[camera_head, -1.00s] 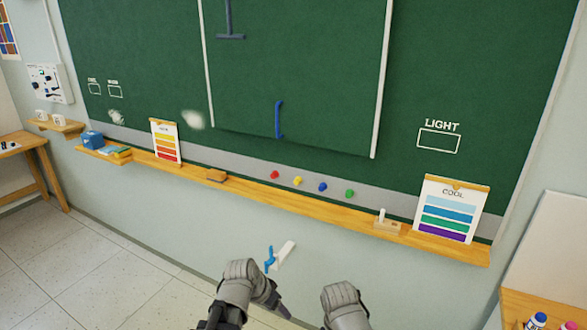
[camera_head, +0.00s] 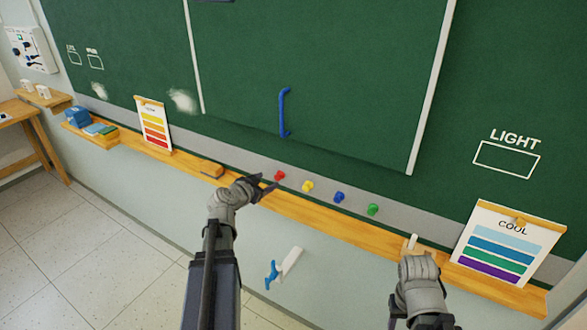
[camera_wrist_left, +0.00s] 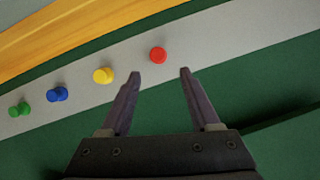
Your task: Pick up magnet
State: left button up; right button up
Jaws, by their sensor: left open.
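Four coloured magnets are stuck in a row on the grey strip below the green board: a red magnet (camera_head: 279,175), a yellow magnet (camera_head: 307,186), a blue magnet (camera_head: 339,197) and a green magnet (camera_head: 373,209). My left gripper (camera_head: 266,184) is open beside the red magnet. In the left wrist view, the red magnet (camera_wrist_left: 158,56) lies just beyond the open fingertips (camera_wrist_left: 160,72), between their lines, and is not gripped. The yellow magnet (camera_wrist_left: 103,75) is left of the fingers. My right arm (camera_head: 418,280) is at the lower right; its fingers are hidden.
A wooden ledge (camera_head: 320,217) runs below the strip. It holds an eraser (camera_head: 211,168), a warm colour card (camera_head: 153,125) and a COOL card (camera_head: 505,245). A blue handle (camera_head: 284,112) is on the board. A blue-and-white object (camera_head: 284,267) shows below the ledge.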

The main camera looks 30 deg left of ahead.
aim_at(277, 178)
pick_arm(q)
jog(key=b+x, duration=0.1)
jog(key=x, duration=0.1)
jog(key=shift+w+a+f, duration=0.1)
jog(key=shift+w+f, duration=0.05)
jog(key=shift+w, duration=0.2)
jog(key=shift+w+f+b, duration=0.15)
jog(key=shift+f+b, duration=0.05)
jog(key=shift+b, duration=0.1)
jog(key=b+x, duration=0.2)
jog(key=x, duration=0.2)
jog(key=shift+w+f, duration=0.2)
jog(key=shift+f, duration=0.15)
jog(key=shift+s+r, duration=0.1)
jog(key=c, duration=0.9)
